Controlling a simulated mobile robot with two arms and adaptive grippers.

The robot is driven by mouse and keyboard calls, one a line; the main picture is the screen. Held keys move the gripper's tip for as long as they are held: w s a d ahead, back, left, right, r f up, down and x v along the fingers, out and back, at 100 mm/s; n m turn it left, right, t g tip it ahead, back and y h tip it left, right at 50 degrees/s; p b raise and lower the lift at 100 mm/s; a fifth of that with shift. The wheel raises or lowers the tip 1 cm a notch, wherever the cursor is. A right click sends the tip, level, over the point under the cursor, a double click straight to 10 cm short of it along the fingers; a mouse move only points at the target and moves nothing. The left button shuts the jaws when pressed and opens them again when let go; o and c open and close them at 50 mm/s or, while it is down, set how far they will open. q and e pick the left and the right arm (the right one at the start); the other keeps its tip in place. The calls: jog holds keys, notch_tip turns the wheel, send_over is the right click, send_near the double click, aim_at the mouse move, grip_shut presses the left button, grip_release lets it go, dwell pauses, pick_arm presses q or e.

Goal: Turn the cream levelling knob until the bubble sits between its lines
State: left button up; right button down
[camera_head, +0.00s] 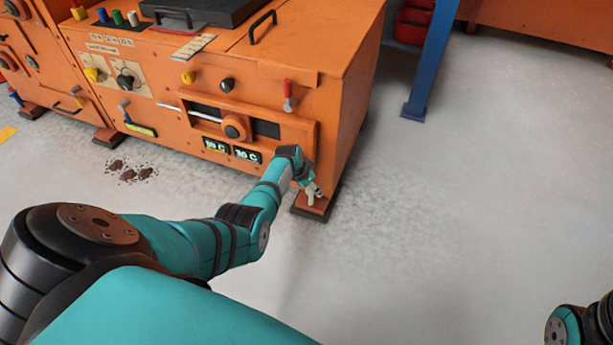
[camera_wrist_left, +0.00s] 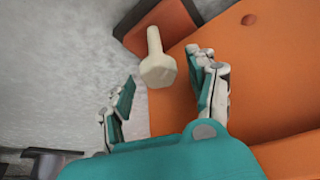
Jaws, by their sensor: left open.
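The cream levelling knob (camera_wrist_left: 158,71) shows in the left wrist view, with a pale stem running toward the machine's dark red-brown foot (camera_wrist_left: 150,17). In the head view this foot (camera_head: 317,210) is at the machine's front right corner, and the knob is largely hidden by my gripper. My left gripper (camera_head: 311,187) is right above that foot. In the left wrist view its two fingers (camera_wrist_left: 164,67) are spread apart, with the knob ahead between them and gaps showing on both sides. I cannot make out the bubble or its lines. My right gripper is out of view.
The orange machine (camera_head: 347,95) rises just behind my left gripper, with a round orange knob (camera_head: 236,127), a red-handled lever (camera_head: 289,96) and displays on its front. A blue post (camera_head: 431,62) stands to the right. Dark crumbs (camera_head: 128,172) lie on the floor. The grey floor at right is clear.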

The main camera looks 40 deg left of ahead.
pick_arm(q)
jog(key=v, duration=1.1)
jog(key=shift+s+r, duration=0.2)
jog(key=shift+r, duration=0.15)
